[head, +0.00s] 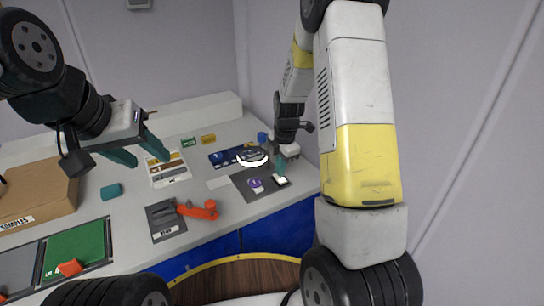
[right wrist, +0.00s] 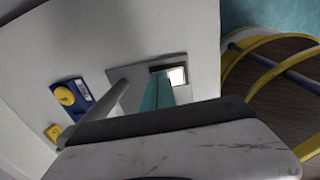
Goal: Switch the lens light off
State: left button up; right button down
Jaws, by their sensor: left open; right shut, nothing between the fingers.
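The magnifier lens (head: 252,155) has a bright white ring around it, so its light appears lit. A dark plate (head: 243,184) on the bench carries a small white square that looks like a rocker or button (head: 282,182). My right gripper (head: 281,170) is shut and empty, with its teal fingertips pointing down at or just over this square; whether they touch cannot be told. In the right wrist view the fingertips (right wrist: 157,92) are beside the bright square (right wrist: 177,76). My left gripper (head: 138,150) is open and empty above the left part of the bench.
A red-orange handle (head: 198,209) lies on a grey base at the front. A blue panel (head: 226,156) is behind, a cardboard box (head: 40,200) and green mat (head: 78,248) at left. A wall bounds the right.

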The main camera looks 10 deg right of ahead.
jog(key=shift+a+f+g, duration=0.1)
jog(key=shift+f+g, duration=0.1)
jog(key=shift+g, duration=0.1)
jog(key=shift+s, duration=0.15)
jog(key=shift+s+d+r, duration=0.1)
jog(key=shift+s+d, duration=0.25)
jog(key=shift+s, duration=0.2)
jog(key=shift+r, duration=0.15)
